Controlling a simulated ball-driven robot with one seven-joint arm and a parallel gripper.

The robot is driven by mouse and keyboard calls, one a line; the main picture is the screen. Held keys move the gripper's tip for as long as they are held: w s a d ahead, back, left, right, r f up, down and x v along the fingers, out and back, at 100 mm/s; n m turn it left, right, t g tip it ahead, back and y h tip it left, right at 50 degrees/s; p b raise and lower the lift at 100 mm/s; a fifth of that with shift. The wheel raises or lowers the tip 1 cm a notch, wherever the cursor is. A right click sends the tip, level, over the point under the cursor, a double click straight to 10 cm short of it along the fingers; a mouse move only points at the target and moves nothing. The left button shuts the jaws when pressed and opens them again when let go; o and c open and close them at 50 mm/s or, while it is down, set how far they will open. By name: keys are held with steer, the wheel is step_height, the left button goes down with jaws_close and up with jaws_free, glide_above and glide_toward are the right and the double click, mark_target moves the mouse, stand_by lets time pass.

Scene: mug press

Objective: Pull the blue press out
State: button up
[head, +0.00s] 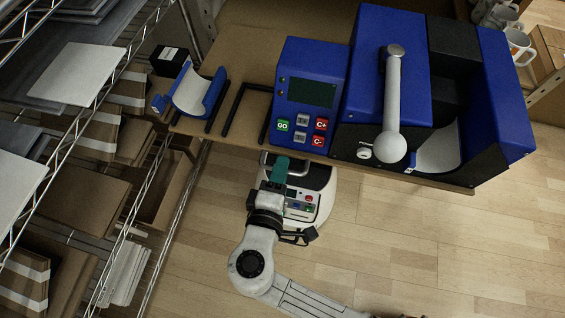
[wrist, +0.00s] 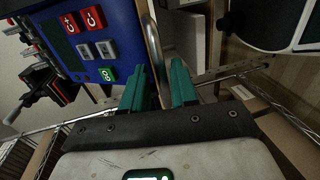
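The blue press (head: 385,60), with its grey lever (head: 394,95) and round knob, stands on the brown tabletop. Its blue control box (head: 310,65) stands to its left, with a dark screen and green, grey and red buttons. The box also shows at the upper left of the wrist view (wrist: 105,20). My gripper (head: 281,168) has green fingers and is at the table's front edge, below the control box. In the wrist view its fingers (wrist: 159,68) are apart. A thin grey bar runs between or behind them; I cannot tell which. The gripper appears apart from the press.
A blue curved mug attachment (head: 211,96) and a black box (head: 169,62) are at the tabletop's left end. A wire shelf (head: 150,165) with boxes and sheets stands on the left. White mugs (head: 518,45) are at the upper right. Wooden floor (head: 410,240) is open at the lower right.

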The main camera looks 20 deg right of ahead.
steer(key=v, duration=0.9)
steer(key=shift+s+f, duration=0.1)
steer(key=shift+f, duration=0.05)
